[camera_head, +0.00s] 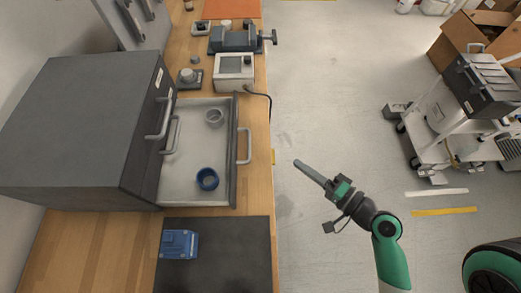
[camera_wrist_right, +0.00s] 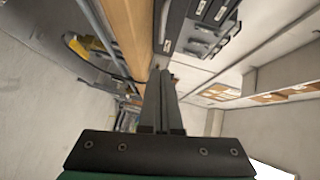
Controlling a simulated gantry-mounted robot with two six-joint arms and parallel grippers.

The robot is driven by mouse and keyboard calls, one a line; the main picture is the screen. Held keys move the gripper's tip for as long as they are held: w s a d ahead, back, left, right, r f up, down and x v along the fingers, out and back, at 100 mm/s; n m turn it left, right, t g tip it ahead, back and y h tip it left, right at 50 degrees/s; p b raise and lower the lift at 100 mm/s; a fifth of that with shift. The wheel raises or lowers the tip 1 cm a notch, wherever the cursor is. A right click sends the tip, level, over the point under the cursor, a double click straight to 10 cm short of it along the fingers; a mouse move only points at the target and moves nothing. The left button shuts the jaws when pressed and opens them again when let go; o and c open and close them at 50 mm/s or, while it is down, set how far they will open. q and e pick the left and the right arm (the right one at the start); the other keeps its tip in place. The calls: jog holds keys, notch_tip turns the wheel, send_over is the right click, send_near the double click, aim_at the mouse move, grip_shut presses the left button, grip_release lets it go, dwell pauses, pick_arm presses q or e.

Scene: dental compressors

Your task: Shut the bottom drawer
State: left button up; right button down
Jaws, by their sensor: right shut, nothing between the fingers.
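A dark grey drawer cabinet (camera_head: 85,125) stands on the wooden bench at the left in the head view. One drawer (camera_head: 180,185) is pulled out to the right, below the shut fronts and their handles. Its front carries a light grey bar handle (camera_head: 244,146). Inside lie a blue round cup (camera_head: 207,179) and a grey round cup (camera_head: 214,117). My right gripper (camera_head: 297,163) is shut and empty, right of the drawer handle and apart from it, over the floor area. Its closed fingers (camera_wrist_right: 158,72) show in the right wrist view. My left gripper is not in view.
A dark mat (camera_head: 215,255) with a blue block-like part (camera_head: 179,244) lies in front of the drawer. A white box device (camera_head: 233,72) with a cable and a vise (camera_head: 235,40) stand behind it. A white cart (camera_head: 440,125) is at the right. Floor between is clear.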

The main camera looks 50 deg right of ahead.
aim_at(261, 156)
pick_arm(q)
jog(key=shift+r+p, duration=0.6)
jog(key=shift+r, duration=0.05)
pick_arm(e)
jog(key=shift+w+a+f, duration=0.35)
jog(key=shift+w+a, duration=0.05)
jog(key=shift+w, duration=1.7)
jog(key=shift+w+a+f, duration=0.4)
jog(key=shift+w, duration=1.65)
jog(key=shift+w+a+f, duration=0.35)
jog(key=shift+w+a, duration=0.05)
jog(key=shift+w, duration=1.7)
